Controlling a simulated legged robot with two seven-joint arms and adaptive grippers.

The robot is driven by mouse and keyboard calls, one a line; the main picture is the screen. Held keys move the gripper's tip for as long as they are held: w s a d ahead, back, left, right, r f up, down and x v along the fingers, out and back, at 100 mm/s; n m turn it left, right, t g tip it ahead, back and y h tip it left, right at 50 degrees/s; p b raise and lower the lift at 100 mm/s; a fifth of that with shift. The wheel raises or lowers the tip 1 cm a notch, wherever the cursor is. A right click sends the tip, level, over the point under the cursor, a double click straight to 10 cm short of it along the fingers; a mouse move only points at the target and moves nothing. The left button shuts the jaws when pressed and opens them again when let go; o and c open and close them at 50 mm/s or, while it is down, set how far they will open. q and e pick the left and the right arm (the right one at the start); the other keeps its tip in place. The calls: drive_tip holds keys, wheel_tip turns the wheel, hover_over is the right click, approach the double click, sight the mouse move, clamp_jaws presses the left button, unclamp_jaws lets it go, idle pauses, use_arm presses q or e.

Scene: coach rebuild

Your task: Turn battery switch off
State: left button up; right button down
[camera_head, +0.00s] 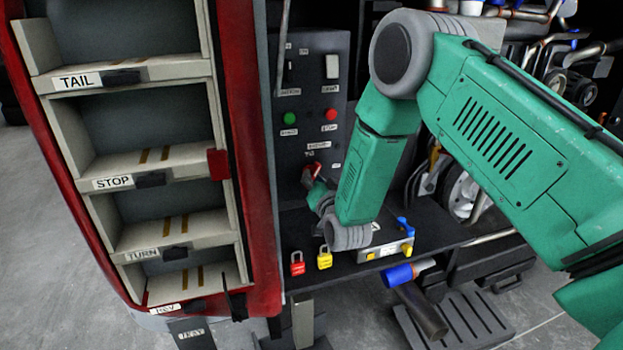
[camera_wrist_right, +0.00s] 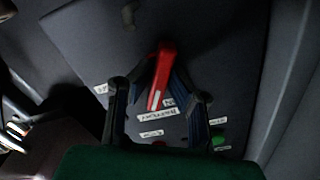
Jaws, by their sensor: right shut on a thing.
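The red battery switch handle (camera_head: 308,173) is low on the dark control panel (camera_head: 341,95), largely covered by my right gripper in the head view. In the right wrist view the red handle (camera_wrist_right: 164,66) has a white stripe and lies between my two fingers, slanting slightly. A white label (camera_wrist_right: 157,116) sits near its striped end. My right gripper (camera_head: 316,184) is shut on the handle. My left gripper is not in view.
A green button (camera_head: 289,118) and a red button (camera_head: 331,114) sit above the switch. A red padlock (camera_head: 297,268) and a yellow padlock (camera_head: 324,261) are on the dark ledge below. A red-framed shelf rack (camera_head: 243,130) stands close on the left.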

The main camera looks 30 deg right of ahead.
drive_tip(key=m+b, duration=0.1)
drive_tip(key=m, duration=0.3)
drive_tip(key=shift+d+b, duration=0.1)
drive_tip(key=shift+b, duration=0.3)
drive_tip(key=shift+r+m+b, duration=0.15)
drive_tip(key=shift+m+b, duration=0.15)
drive_tip(key=shift+m, duration=0.7)
